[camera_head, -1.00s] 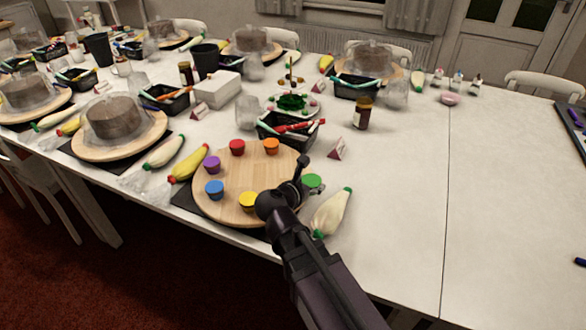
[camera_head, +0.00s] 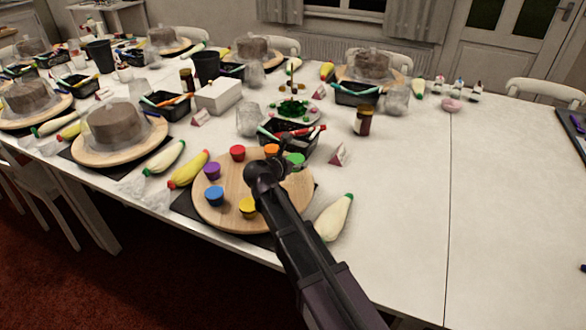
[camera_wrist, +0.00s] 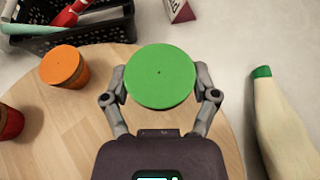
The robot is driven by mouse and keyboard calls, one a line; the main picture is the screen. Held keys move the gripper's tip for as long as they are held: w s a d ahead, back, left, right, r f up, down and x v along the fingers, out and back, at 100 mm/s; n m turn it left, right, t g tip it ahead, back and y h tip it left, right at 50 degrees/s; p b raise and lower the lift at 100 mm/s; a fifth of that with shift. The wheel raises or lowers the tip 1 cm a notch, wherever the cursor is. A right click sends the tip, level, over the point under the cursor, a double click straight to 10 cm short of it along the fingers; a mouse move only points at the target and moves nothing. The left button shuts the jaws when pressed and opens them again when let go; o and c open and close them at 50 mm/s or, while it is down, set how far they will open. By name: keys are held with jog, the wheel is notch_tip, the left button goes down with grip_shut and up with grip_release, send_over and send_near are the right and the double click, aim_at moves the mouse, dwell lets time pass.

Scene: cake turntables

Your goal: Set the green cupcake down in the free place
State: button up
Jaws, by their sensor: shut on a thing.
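The green cupcake (camera_head: 295,159) is in my gripper (camera_wrist: 160,82), whose two fingers are shut on its sides in the wrist view. In the head view it shows over the back right part of the round wooden turntable (camera_head: 225,217), right of the orange cupcake (camera_head: 271,150). I cannot tell whether it touches the wood. The red (camera_head: 237,153), purple (camera_head: 212,171), blue (camera_head: 214,195) and yellow (camera_head: 248,207) cupcakes stand around the turntable's rim. The right side of the rim is bare of cupcakes where it shows. My arm hides part of the board.
A black basket (camera_head: 288,138) with pens stands just behind the turntable. A white piping bag (camera_head: 333,218) lies to its right, and a yellow one (camera_head: 188,169) to its left. A small folded card (camera_head: 338,154) stands behind right. The table's right part is largely clear.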

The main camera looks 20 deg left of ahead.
jog(key=shift+w+a+f, duration=0.1)
jog(key=shift+w+a, duration=0.5)
jog(key=shift+w, duration=0.15)
jog(key=shift+f+b, duration=1.8)
jog(key=shift+f, duration=0.15)
jog(key=o, duration=1)
jog(key=shift+r, duration=0.25)
